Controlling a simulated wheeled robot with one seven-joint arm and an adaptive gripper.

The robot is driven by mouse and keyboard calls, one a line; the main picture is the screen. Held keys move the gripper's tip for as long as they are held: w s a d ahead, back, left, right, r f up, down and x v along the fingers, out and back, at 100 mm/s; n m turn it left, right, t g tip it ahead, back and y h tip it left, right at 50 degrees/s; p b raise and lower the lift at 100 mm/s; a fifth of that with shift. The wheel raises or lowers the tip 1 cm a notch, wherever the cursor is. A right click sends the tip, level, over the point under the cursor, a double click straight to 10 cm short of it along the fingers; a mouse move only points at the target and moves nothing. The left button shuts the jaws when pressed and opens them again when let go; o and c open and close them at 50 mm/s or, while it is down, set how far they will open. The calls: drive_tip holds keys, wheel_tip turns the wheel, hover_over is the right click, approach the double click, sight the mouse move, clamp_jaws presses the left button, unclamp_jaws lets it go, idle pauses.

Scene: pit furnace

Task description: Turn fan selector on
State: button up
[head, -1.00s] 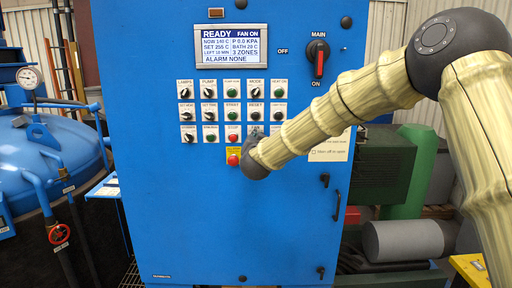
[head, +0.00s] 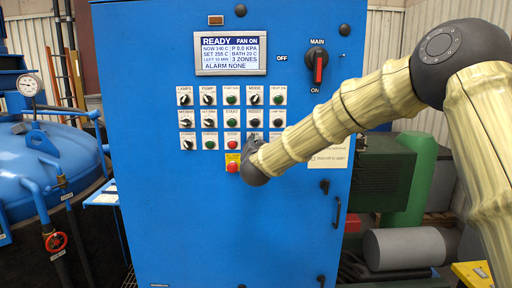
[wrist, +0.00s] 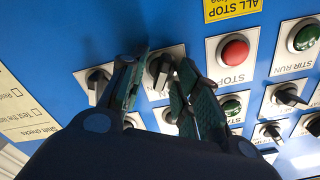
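The fan selector (wrist: 160,70) is a black knob on a white plate beside the red STOP button (wrist: 235,52) in the wrist view, which is turned over. My gripper (wrist: 162,60) is open, with one dark finger on each side of this knob. The fingers look apart, and I cannot tell if either touches it. The fingers cover part of its plate and label. In the head view my gripper (head: 250,147) is at the panel's bottom row, hiding most of the selector. The display (head: 230,51) reads READY, FAN ON.
Other selectors and green buttons fill the rows around it. A red all-stop button (head: 233,167) on a yellow plate sits just below and left of my gripper. The red MAIN switch (head: 317,66) is up right. The lower cabinet front (head: 230,230) is clear.

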drive_tip(key=s, duration=1.2)
drive_tip(key=s+d+f+n+g, duration=0.1)
drive_tip(key=s+d+f+g, duration=0.3)
drive_tip(key=f, duration=1)
drive_tip(key=s+d+f+n+g+y, duration=0.15)
drive_tip(key=s+f, duration=0.45)
drive_tip(key=f, duration=0.9)
drive_tip(key=s+d+f+n+g+h, duration=0.1)
drive_tip(key=s+d+f+g, duration=0.3)
drive_tip(key=f, duration=1)
drive_tip(key=s+d+f+g, duration=0.1)
drive_tip(key=s+d+f, duration=0.2)
drive_tip(key=s+f, duration=0.75)
drive_tip(key=s+d+f+g, duration=0.2)
drive_tip(key=s+d+f, duration=0.1)
drive_tip(key=s, duration=0.7)
drive_tip(key=s+d+f+n+g, duration=0.1)
drive_tip(key=s+d+f+g, duration=0.2)
drive_tip(key=s, duration=0.7)
drive_tip(key=s+d+f+n+g, duration=0.1)
drive_tip(key=s+d+f, duration=0.3)
drive_tip(key=s, duration=0.7)
drive_tip(key=shift+f+g, duration=0.7)
drive_tip(key=shift+g, duration=0.05)
